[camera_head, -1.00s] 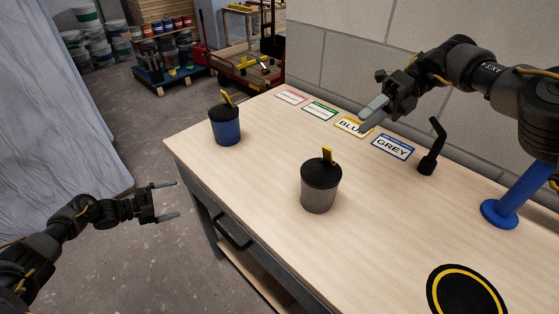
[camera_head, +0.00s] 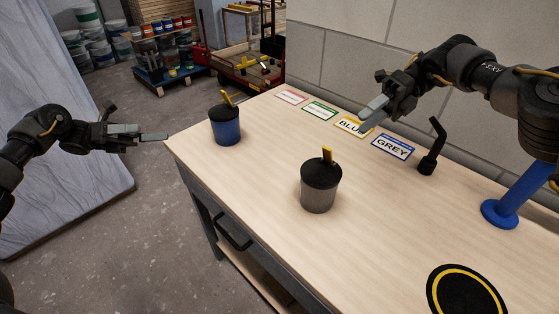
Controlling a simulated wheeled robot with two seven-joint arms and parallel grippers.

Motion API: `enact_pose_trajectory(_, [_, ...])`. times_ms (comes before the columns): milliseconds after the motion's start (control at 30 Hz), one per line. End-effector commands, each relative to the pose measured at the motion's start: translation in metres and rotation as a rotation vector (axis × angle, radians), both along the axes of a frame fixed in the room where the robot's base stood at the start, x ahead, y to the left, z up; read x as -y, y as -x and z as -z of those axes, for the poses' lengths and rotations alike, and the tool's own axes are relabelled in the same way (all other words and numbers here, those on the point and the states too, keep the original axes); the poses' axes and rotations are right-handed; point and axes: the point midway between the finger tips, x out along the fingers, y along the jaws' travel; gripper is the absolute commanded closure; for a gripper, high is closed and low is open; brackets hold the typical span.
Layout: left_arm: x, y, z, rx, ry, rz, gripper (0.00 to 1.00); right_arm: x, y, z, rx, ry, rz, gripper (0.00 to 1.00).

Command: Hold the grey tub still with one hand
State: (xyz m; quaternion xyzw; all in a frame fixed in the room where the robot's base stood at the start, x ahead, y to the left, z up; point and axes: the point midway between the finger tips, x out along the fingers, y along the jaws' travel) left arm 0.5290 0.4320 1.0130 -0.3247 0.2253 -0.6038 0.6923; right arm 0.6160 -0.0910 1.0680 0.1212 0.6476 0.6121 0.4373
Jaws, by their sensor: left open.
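The grey tub (camera_head: 319,195) stands upright on the workbench, with a black lid and a yellow tab on top. My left gripper (camera_head: 153,132) is open and empty, off the bench's left edge, left of the blue tub and well apart from the grey tub. My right gripper (camera_head: 366,114) hangs over the back of the bench near the BLUE card, up and to the right of the grey tub. Nothing shows in its jaws; its finger gap cannot be made out. Neither gripper touches the grey tub.
A blue tub (camera_head: 226,129) with a black lid stands at the bench's far left corner. Several label cards, including GREY (camera_head: 392,147), lie along the wall. A black tool (camera_head: 430,152), a blue stand (camera_head: 500,214) and a black-yellow round mat (camera_head: 466,294) are on the right.

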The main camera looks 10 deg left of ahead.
Motion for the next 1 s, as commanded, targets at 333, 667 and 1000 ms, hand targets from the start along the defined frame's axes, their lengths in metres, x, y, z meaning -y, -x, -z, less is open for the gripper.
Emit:
enact_pose_trajectory(333, [0.190, -0.045, 0.049, 0.420, -0.019, 0.258, 0.00, 0.000, 0.000, 0.000, 0.000, 0.000, 0.000, 0.64])
enact_pose_trajectory(667, [0.313, -0.040, 0.065, 0.731, -0.013, 0.430, 0.00, 0.000, 0.000, 0.000, 0.000, 0.000, 0.000, 0.64])
enact_pose_trajectory(1000, [0.333, -0.036, 0.067, 0.785, -0.009, 0.456, 0.00, 0.000, 0.000, 0.000, 0.000, 0.000, 0.000, 0.64])
